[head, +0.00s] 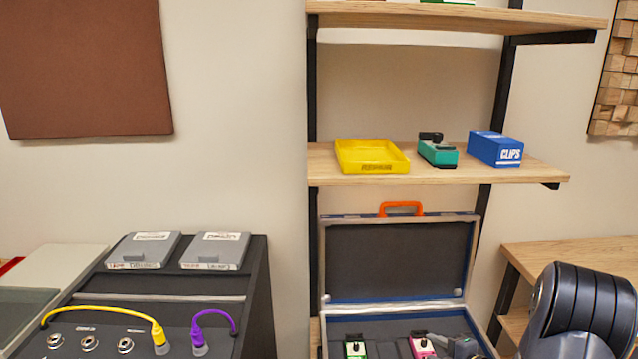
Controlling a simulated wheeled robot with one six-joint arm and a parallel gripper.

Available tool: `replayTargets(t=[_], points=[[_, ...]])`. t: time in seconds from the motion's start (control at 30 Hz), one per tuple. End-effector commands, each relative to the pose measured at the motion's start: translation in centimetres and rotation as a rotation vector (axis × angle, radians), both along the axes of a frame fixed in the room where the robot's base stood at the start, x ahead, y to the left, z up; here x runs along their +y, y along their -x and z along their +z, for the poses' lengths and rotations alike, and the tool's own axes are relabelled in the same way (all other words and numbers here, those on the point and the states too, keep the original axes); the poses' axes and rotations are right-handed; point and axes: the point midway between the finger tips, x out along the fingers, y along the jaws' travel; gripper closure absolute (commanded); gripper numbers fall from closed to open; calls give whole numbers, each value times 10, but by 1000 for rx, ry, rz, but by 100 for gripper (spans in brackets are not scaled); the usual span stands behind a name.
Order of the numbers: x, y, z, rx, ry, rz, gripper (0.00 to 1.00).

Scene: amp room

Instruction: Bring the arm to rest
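Part of my arm (582,312), a thick dark ribbed joint with grey links, stands at the bottom right corner, in front of the wooden table. I cannot make out my gripper in this view. The open case (398,262) stands at the bottom middle with its lid up and an orange handle on top. In it are a green pedal (355,349), a pink pedal (422,347) and a grey shape (458,345) cut by the frame edge, which I cannot identify.
A shelf (440,178) holds a yellow tray (372,157), a teal pedal (438,152) and a blue clips box (496,149). A dark amp unit (258,285) at left carries two grey boxes, a yellow cable (105,311) and a purple cable (214,314). A wooden table (570,255) is at right.

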Motion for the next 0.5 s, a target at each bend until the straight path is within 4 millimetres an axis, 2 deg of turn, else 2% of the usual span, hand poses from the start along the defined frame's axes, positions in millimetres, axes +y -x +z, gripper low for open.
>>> replayTargets(t=[0.03, 0.5], points=[[0, 3, -11, 0, 0, -1, 60], [-1, 23, -52, -1, 0, 0, 60]])
